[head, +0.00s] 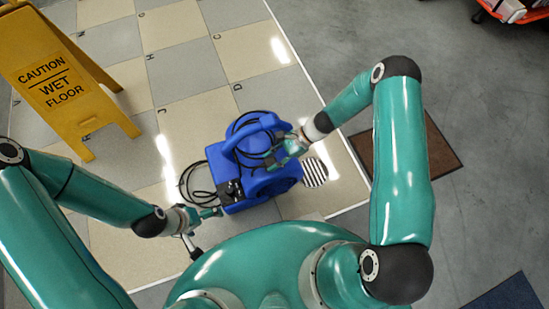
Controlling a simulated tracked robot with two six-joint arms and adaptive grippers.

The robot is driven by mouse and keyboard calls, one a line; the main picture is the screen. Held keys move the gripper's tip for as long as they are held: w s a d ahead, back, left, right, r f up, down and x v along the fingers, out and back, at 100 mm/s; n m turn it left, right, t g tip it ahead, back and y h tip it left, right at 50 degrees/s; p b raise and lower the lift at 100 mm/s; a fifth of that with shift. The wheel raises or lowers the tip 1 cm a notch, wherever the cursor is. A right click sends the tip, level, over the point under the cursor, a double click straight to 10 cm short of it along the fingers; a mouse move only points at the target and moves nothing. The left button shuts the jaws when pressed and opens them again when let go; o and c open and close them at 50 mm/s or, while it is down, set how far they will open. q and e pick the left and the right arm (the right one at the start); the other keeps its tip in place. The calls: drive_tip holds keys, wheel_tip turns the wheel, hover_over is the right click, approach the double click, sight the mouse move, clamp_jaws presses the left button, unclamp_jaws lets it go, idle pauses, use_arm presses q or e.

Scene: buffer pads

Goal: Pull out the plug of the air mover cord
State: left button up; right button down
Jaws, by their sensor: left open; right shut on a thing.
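The blue air mover (228,179) stands on the tiled floor in front of me in the head view. Its black cord (187,182) loops on its left side and around its top handle (262,127). The plug cannot be made out. My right gripper (275,160) is shut at the upper right of the air mover, by the handle and cord. What exactly lies between its fingers is too small to tell. My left gripper (215,212) is open low at the air mover's front left corner, close to its dark panel (231,191).
A yellow wet floor sign (55,80) stands at the upper left. A brown mat (440,150) lies to the right and a blue mat (508,296) at the lower right. An orange object (513,10) is at the top right corner. Grey floor between is clear.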

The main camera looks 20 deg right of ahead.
drive_tip(key=shift+f, duration=0.2)
idle(0.5)
drive_tip(key=c, duration=0.7)
unclamp_jaws()
drive_tip(key=shift+o, duration=0.2)
drive_tip(key=shift+d, duration=0.1)
